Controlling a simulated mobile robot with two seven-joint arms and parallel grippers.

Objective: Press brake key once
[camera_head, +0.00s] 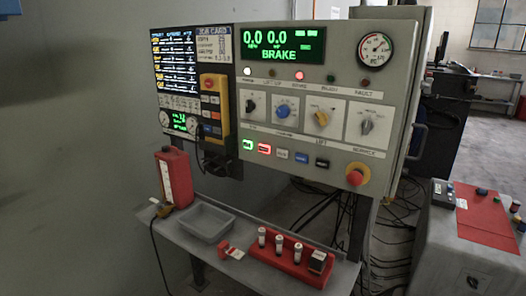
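A grey control panel (398,120) stands in the middle of the head view. Its green display (284,46) reads 0.0, 0.0 and BRAKE. Below the knobs is a row of keys: a lit green key (247,144), a lit red key (264,149), a white key (282,154), a blue key (301,158) and a black key (322,163). A yellow pendant (213,108) with several small keys hangs left of the panel. Key labels are too small to read, so I cannot tell which is the brake key. Neither gripper is in view.
A red emergency knob (356,176) sits at the panel's lower right. Below, a shelf (200,249) holds a grey tray (206,221), a red rack (288,262) and a red bottle-like object (173,178). A grey console (470,245) stands at right. Cables hang beneath the panel.

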